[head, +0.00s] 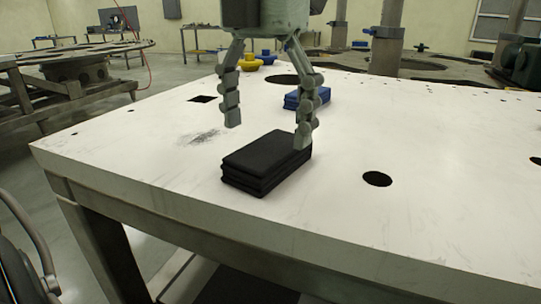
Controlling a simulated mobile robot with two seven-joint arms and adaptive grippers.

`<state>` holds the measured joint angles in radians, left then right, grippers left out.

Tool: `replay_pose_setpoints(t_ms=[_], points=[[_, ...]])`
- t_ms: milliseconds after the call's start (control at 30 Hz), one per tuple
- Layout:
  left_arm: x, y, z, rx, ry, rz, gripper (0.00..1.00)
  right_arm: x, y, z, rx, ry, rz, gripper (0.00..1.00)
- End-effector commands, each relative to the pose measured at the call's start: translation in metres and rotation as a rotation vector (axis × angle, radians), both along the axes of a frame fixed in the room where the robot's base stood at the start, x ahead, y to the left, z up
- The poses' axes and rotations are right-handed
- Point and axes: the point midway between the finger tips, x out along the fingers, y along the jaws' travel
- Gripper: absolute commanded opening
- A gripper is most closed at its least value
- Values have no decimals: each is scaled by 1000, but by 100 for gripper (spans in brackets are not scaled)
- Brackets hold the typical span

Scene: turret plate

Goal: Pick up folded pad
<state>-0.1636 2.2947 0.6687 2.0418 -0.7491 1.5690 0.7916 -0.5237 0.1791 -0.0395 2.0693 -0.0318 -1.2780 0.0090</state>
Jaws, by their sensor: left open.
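A black folded pad (265,162), stacked in layers, lies flat on the white table near its front left edge. My left gripper (267,132) reaches down from the top of the head view with its two fingers spread wide. Its left fingertip is above and behind the pad's left part, and its right finger overlaps the pad's right end in the picture. I cannot tell whether that finger touches the pad. Nothing is held between the fingers. My right gripper is not in view.
The white table (440,190) has dark round holes, one (377,179) right of the pad. A blue folded item (306,98) lies behind my gripper's right finger. Yellow parts (250,63) and grey posts (387,40) stand farther back. The table's front right is clear.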

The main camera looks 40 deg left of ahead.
Motion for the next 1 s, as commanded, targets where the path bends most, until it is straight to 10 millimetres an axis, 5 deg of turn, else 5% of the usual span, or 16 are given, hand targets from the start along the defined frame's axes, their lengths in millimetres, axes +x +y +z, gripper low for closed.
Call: replay_pose_setpoints(t_ms=[200,433,867,1000], points=[[0,0,-24,-1,0,1,81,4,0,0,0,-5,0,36],[0,1,-25,0,-1,2,81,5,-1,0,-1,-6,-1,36],[0,1,-24,0,-1,1,28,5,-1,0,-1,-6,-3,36],[0,1,-24,0,-2,1,27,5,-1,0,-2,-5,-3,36]])
